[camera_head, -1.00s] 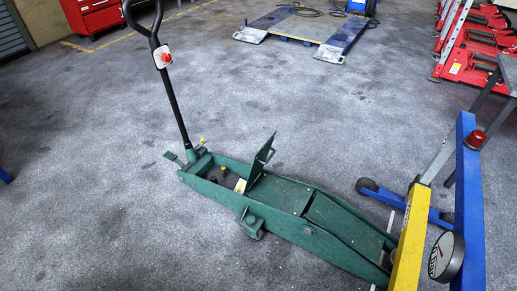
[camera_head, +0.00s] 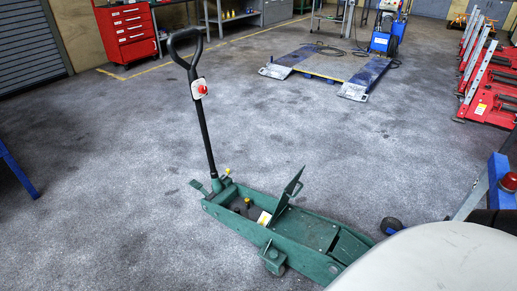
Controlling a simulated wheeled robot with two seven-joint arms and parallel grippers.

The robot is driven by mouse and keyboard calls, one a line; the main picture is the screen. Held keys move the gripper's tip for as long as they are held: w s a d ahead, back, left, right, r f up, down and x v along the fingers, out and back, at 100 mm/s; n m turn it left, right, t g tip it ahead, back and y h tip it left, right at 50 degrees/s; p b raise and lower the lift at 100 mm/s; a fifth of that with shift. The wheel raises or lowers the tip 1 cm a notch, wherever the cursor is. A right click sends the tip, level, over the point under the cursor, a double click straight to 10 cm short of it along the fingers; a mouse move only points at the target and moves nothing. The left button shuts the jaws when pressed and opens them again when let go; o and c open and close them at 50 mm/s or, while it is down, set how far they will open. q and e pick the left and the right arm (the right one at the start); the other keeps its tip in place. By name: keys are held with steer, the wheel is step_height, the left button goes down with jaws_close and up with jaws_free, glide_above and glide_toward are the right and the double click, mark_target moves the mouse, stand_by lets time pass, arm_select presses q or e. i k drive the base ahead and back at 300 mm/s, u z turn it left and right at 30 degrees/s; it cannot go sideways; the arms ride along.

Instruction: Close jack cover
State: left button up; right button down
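A green trolley jack (camera_head: 305,233) stands on the grey floor, low and right of the middle. Its long black handle (camera_head: 205,130) rises from the rear end and ends in a loop grip with a red knob below it. The jack cover (camera_head: 287,193) is a flat green plate standing tilted up over the body, so the jack is open. A yellow and white label (camera_head: 264,218) and dark parts show in the opening beside it. A large pale rounded surface at the lower right hides the front end of the jack. Neither gripper is in view.
A low lift platform (camera_head: 328,65) lies at the back. A red tool cabinet (camera_head: 126,35) stands back left, and red jacks (camera_head: 490,85) line the right. The floor left of the jack is clear.

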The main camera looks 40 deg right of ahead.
mark_target(287, 194)
steer(key=i, duration=1.5)
steer(key=z, duration=1.55)
